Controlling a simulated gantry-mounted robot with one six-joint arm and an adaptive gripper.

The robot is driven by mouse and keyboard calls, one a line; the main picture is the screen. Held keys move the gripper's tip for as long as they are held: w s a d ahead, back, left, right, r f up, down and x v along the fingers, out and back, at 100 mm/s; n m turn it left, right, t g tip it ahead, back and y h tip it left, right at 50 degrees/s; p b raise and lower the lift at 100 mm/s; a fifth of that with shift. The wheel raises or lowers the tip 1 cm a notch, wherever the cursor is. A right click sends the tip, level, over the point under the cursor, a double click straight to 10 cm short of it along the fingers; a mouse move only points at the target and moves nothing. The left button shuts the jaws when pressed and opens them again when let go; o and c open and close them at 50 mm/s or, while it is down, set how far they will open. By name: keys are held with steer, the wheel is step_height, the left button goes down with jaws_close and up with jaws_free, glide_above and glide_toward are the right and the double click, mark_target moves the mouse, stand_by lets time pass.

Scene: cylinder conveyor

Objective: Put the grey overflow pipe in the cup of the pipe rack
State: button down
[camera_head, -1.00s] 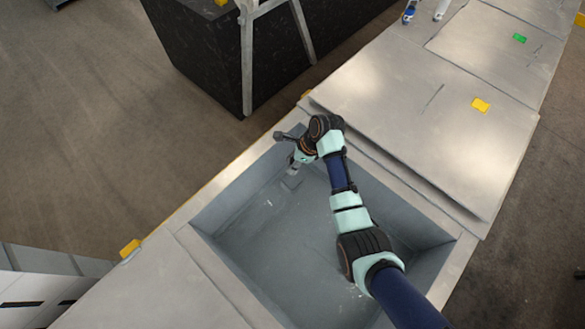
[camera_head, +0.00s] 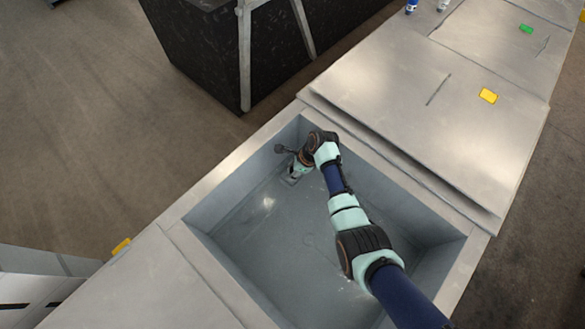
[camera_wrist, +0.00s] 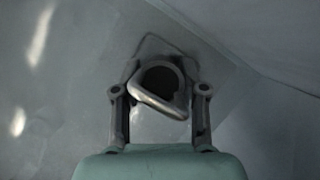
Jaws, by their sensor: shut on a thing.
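In the wrist view, the grey overflow pipe (camera_wrist: 162,104) sits between my gripper's two fingers, its slanted open end facing the camera with a dark hollow inside. My gripper (camera_wrist: 159,92) is shut on it. Behind the pipe is a grey angular shape (camera_wrist: 150,46) close to the basin surface; I cannot tell whether it is the rack's cup or whether the pipe is in it. In the head view, my gripper (camera_head: 293,174) is low in the far left corner of the basin, and the pipe is mostly hidden there. I cannot make out the pipe rack clearly.
The grey sunken basin (camera_head: 235,240) has steep walls close around my gripper; its middle floor is clear. A dark cabinet (camera_head: 200,60) stands beyond.

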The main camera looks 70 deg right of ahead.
steer(key=shift+f, duration=0.15)
steer(key=c, duration=0.6)
jaws_free()
steer(key=shift+c, duration=0.2)
steer(key=a+p+v, duration=0.1)
steer(key=p+v, duration=0.4)
steer(key=v, duration=0.7)
steer(key=shift+d, duration=0.45)
